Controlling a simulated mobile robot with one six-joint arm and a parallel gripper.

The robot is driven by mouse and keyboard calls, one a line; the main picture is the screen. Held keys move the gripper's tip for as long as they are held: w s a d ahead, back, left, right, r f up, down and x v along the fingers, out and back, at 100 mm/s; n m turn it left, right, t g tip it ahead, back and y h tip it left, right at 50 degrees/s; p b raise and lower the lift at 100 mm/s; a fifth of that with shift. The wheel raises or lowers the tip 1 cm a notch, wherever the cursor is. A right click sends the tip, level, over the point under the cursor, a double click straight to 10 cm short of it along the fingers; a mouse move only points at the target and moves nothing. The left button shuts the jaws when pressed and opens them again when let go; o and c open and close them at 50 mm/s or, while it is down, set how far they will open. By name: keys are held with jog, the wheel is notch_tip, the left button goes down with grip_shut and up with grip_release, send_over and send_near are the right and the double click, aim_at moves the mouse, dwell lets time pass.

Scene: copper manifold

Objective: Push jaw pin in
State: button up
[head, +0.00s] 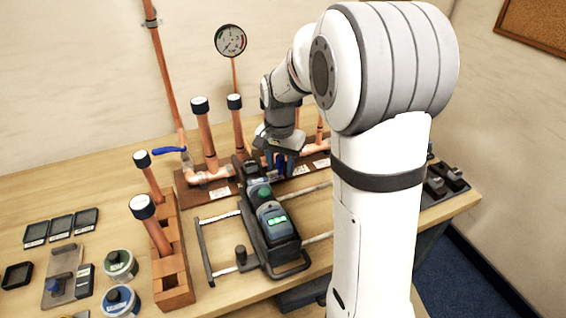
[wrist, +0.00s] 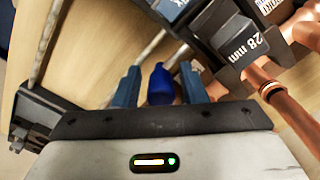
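My gripper (head: 279,166) is at the back end of the press tool (head: 271,218) in the head view, pointing down. In the wrist view, its two blue fingers (wrist: 160,84) stand apart on either side of a blue rounded knob (wrist: 161,86), with narrow gaps showing. The knob may be the jaw pin's head; its lower part is hidden behind my gripper body. A dark jaw marked 28 mm (wrist: 236,45) lies to the right of the fingers in the wrist view. The head view does not show the pin clearly.
The tool lies on a metal-railed frame (head: 206,250). Behind it, copper pipes on a brown board (head: 190,200) stand close to my gripper. A brick-coloured pipe stand (head: 178,298) is at left. Black blocks (head: 447,180) sit at right.

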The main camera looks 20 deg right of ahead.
jog(key=shift+o, duration=0.3)
jog(key=shift+w+r, duration=0.1)
jog(key=shift+r, duration=0.1)
notch_tip(320, 180, up, 7)
jog(key=shift+r+b, duration=0.2)
jog(key=shift+b, duration=0.1)
